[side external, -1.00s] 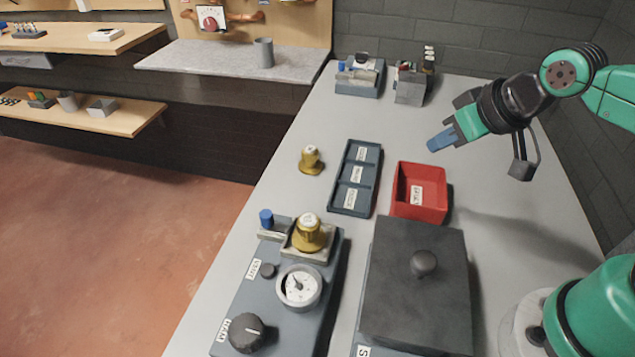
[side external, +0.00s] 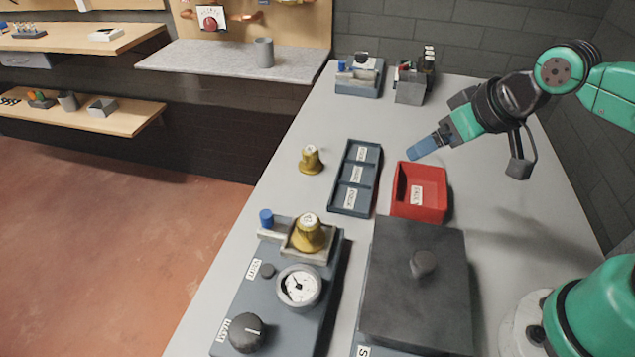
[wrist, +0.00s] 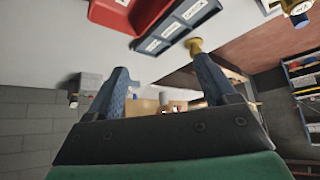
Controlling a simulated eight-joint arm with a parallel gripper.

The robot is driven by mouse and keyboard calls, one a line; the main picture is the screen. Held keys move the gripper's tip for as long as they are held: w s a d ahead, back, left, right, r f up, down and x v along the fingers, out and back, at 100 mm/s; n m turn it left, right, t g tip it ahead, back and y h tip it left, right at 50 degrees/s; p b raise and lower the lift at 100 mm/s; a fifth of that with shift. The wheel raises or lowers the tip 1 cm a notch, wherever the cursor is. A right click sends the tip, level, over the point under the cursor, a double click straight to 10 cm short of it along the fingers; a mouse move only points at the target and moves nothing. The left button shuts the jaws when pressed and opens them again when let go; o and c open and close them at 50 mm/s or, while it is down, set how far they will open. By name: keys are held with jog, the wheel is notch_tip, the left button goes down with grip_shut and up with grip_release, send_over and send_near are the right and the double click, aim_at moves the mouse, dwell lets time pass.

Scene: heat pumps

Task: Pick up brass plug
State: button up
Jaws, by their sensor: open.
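One brass plug (side external: 311,160) stands on the grey bench, left of the dark labelled tray. A second brass plug (side external: 309,233) sits in a holder on the grey gauge unit. My gripper (side external: 418,150) is above the bench, behind the red bin, well to the right of the free-standing plug, with blue fingers. In the wrist view my gripper (wrist: 163,80) has its two fingers spread apart with nothing between them. A brass plug (wrist: 195,46) shows there just beyond the right fingertip, beside the tray. Another brass plug (wrist: 299,19) shows at the top right.
The dark three-compartment tray (side external: 378,162) and the red bin (side external: 443,214) lie between my gripper and the gauge unit (side external: 225,343). A dark lidded box (side external: 440,300) stands in front. Small units (side external: 371,90) stand at the back. The bench around the free-standing plug is clear.

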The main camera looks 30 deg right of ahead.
jog(key=w+a+n+g+y, duration=0.2)
jog(key=a+n, duration=0.3)
jog(key=a, duration=0.3)
jog(key=n+g+y, duration=0.2)
jog(key=n+g, duration=0.1)
jog(key=n, duration=0.3)
send_near(310, 221)
jog(key=x, duration=0.5)
jog(key=shift+s+a, duration=0.1)
jog(key=shift+x, duration=2.7)
grip_shut()
